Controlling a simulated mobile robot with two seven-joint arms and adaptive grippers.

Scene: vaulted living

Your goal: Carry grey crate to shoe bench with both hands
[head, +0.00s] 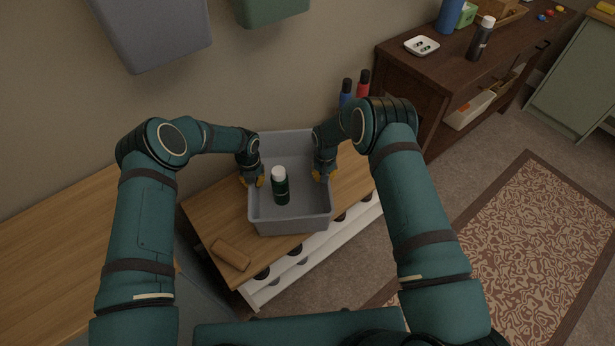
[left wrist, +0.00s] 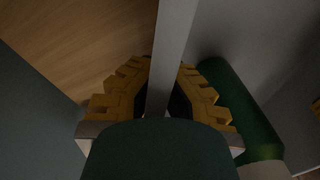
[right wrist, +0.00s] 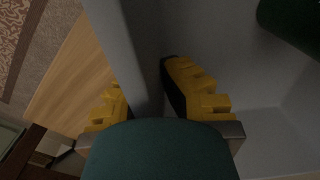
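The grey crate (head: 292,226) is over the wooden top of the shoe bench (head: 208,208); whether it touches the top is hard to tell. A dark green bottle with a white cap (head: 281,187) is inside the crate. My left gripper (head: 252,181) is shut on the crate's left wall, one finger on each side, also seen in the left wrist view (left wrist: 166,65). My right gripper (head: 322,176) straddles the right wall and looks shut on it in the right wrist view (right wrist: 160,62), where the wall hides part of one finger.
A brown block (head: 231,254) lies on the bench's front left. A dark cabinet (head: 425,75) with bottles and a white dish (head: 421,46) stands right. Grey (head: 155,30) and green (head: 270,8) wall bins hang above. A patterned rug (head: 530,240) lies right.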

